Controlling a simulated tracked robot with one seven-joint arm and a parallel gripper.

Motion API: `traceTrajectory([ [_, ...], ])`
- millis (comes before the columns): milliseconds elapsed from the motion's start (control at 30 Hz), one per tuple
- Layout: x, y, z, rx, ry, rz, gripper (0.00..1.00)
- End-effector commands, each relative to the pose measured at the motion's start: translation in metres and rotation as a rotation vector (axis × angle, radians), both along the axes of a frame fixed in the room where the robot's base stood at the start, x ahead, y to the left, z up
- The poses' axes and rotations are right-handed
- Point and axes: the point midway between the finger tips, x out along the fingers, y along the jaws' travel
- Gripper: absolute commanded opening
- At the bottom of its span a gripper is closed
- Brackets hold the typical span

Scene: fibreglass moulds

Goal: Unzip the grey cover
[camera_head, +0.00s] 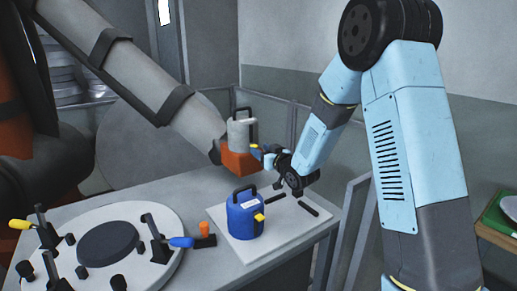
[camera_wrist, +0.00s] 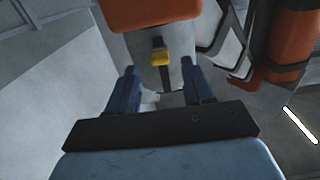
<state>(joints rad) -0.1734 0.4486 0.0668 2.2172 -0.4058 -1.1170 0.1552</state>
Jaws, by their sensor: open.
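A grey sleeve-like cover (camera_head: 140,78) wraps a large arm that comes in from the upper left and ends at an orange block (camera_head: 240,163). A grey canister-shaped piece (camera_head: 241,131) with a black handle stands at that block. The wrist view shows a grey surface (camera_wrist: 176,80) under the orange block, with a yellow tab (camera_wrist: 160,59) on a dark piece. I cannot tell whether this tab is a zip pull. My gripper (camera_head: 265,152) is open beside the grey piece. In the wrist view its dark blue fingers (camera_wrist: 159,72) stand either side of the tab, apart from it.
A blue canister (camera_head: 245,216) with a black handle stands on a pale board below my gripper. A round white mould (camera_head: 150,254) with several clamps lies at the lower left. Metal railings (camera_head: 347,228) stand at the right.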

Motion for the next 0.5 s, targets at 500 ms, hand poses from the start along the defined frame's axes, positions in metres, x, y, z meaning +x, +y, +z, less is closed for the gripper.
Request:
traceTrajectory([
  [500,0.029,0.019,0.000,0.001,-0.001,-0.001,0.51],
])
